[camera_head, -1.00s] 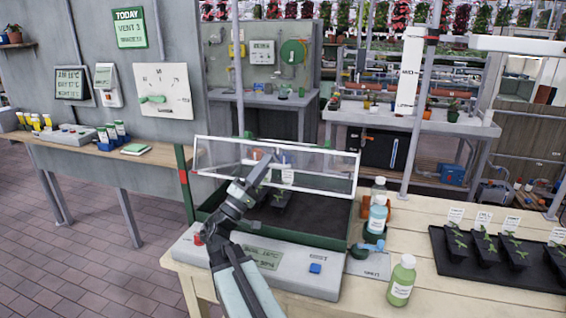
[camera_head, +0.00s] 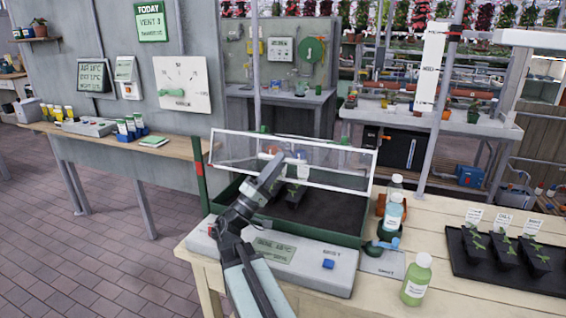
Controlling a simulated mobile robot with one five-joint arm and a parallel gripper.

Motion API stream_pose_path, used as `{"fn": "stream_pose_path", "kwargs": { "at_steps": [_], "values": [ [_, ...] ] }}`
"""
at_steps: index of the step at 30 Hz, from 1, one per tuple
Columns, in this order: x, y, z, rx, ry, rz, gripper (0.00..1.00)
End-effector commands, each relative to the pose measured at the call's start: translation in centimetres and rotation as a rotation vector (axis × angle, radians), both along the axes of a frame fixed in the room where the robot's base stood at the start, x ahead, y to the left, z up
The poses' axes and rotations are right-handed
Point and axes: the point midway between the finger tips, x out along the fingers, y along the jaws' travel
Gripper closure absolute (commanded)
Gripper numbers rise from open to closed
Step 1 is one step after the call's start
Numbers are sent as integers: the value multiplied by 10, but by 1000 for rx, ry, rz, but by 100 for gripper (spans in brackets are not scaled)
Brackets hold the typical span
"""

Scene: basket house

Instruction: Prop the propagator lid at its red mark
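The propagator (camera_head: 345,238) is a dark green tray on a grey control base, standing on the wooden bench. Its clear lid (camera_head: 235,146) with a white frame is raised and tilted over the tray. A green upright post (camera_head: 199,170) with a red mark (camera_head: 200,168) stands at the lid's left side. My gripper (camera_head: 276,165) reaches over the tray at the lid's front edge, near its middle. Its fingers are too small to tell whether they are open or shut, or whether they touch the lid. Small dark pots with a white label (camera_head: 298,171) sit inside the tray.
Bottles (camera_head: 393,212) stand at the tray's right, with a green bottle (camera_head: 416,280) nearer the front. A black tray of seedlings (camera_head: 510,262) lies further right. A blue button (camera_head: 328,264) is on the control base. A wall dial (camera_head: 181,82) hangs behind a side shelf.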

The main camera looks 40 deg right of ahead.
Motion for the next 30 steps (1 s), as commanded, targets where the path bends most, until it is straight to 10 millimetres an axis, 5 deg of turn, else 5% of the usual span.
{"fn": "stream_pose_path", "kwargs": {
  "at_steps": [3,10,30],
  "values": [
    [-1,20,-24,-1,0,3,78],
    [0,45,-40,-1,0,3,78],
    [0,48,-39,0,0,1,78]
  ]
}}
